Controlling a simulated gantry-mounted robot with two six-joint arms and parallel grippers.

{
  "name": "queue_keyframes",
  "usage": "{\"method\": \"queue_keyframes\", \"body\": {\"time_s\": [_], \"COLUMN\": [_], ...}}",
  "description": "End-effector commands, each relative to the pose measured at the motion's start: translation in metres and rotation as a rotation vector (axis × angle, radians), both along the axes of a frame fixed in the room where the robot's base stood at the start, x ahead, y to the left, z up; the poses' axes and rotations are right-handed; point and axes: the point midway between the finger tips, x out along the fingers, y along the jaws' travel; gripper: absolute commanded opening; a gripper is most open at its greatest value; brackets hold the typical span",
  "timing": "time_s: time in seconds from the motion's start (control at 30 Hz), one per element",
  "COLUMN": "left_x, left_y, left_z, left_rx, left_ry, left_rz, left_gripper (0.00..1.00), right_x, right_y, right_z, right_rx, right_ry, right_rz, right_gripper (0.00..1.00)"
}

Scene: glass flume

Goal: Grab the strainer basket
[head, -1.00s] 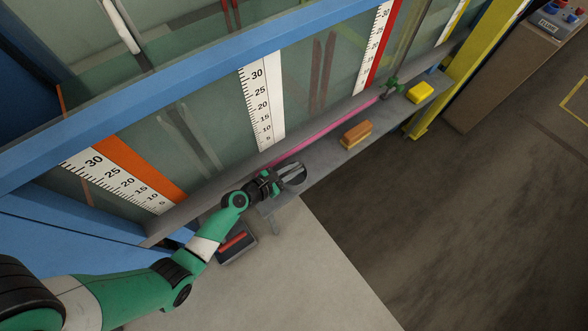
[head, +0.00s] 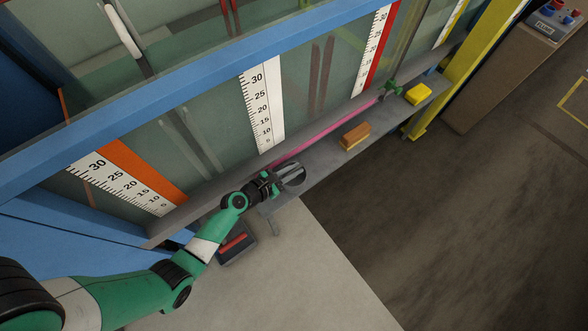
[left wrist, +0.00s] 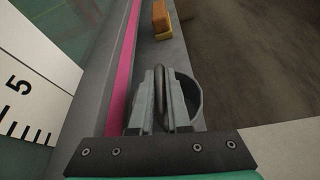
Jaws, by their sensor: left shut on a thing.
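The strainer basket (head: 293,177) is a small grey round basket at the near end of the grey ledge below the glass. My left gripper (head: 279,181) is shut on it. In the left wrist view the basket (left wrist: 188,98) shows as a grey curved wall to the right of the fingers. A dark rounded bar stands between the two fingertips (left wrist: 161,95), and the fingers hide part of the basket. Whether its underside touches the ledge cannot be told. My right gripper is not in view.
A pink strip (head: 325,131) runs along the ledge (head: 320,163) beside the glass. An orange-brown block (head: 355,136) and a yellow block (head: 419,93) sit farther along it. A dark box with a red stripe (head: 233,245) is below my left arm. Open floor lies right.

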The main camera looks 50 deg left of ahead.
Motion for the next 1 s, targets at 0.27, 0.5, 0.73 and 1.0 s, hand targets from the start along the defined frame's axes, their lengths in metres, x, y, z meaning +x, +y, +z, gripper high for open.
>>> {"method": "queue_keyframes", "body": {"time_s": [0.27,0.5,0.73,1.0], "left_x": [-0.014,-0.080,-0.151,-0.178], "left_y": [0.001,0.004,0.008,0.008], "left_z": [0.026,0.026,0.027,0.026], "left_rx": [-0.003,-0.004,-0.005,-0.001], "left_ry": [0.002,0.003,0.001,-0.003], "left_rz": [0.004,0.008,0.012,0.004], "left_gripper": [0.00,0.00,0.00,0.00], "right_x": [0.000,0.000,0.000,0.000], "right_y": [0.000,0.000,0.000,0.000], "right_z": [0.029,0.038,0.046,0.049], "right_rx": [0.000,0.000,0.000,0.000], "right_ry": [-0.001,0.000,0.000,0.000], "right_rz": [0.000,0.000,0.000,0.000], "right_gripper": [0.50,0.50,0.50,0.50]}}
